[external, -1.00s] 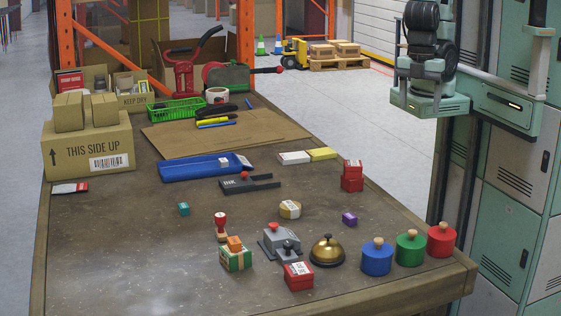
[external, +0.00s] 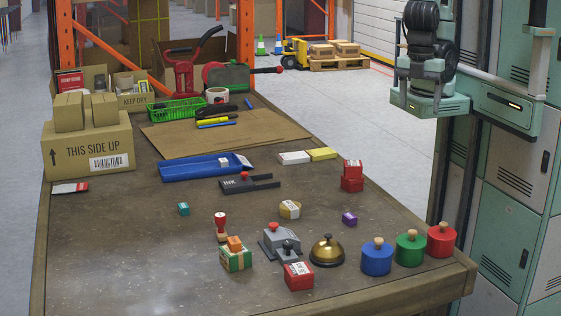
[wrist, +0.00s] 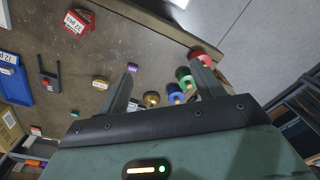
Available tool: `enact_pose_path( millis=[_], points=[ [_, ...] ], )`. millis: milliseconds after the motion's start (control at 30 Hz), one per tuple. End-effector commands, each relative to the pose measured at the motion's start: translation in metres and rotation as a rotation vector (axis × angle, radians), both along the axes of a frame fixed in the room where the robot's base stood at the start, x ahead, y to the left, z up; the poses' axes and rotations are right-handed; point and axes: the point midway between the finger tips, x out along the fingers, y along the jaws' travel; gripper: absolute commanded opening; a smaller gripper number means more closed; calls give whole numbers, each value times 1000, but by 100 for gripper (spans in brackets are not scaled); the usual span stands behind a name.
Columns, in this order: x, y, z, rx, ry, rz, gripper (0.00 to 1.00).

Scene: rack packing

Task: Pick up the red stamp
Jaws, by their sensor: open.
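The red stamp (external: 221,226) has a red top and a pale wooden base. It stands upright on the worktable in the external view, left of the grey stapler-like block and behind the small green box. I cannot make it out in the wrist view, where my gripper body covers much of the lower part. My gripper (external: 420,98) is raised at the right, beyond the table's right edge and far from the stamp. In the wrist view my gripper (wrist: 166,80) has its two fingers spread apart with nothing between them.
Near the stamp are a teal cube (external: 183,208), a green box (external: 235,258) with an orange block on it, a grey block (external: 282,240) and a red box (external: 298,276). A brass bell (external: 327,250) and blue, green and red knobbed cylinders stand to the right. The table's front left is clear.

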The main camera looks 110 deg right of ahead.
Motion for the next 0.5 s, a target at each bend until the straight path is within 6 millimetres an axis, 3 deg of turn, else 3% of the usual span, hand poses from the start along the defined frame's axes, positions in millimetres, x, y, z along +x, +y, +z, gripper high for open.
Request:
enact_pose_path(
  millis=[33, 100, 367, 500],
  points=[
    [0, 0, 0, 0, 0, 0, 64],
    [0, 0, 0, 0, 0, 0, 51],
    [0, 0, -1, 1, 4, -6, 51],
    [6, 10, -23, 43, 75, -127, 51]
  ],
)
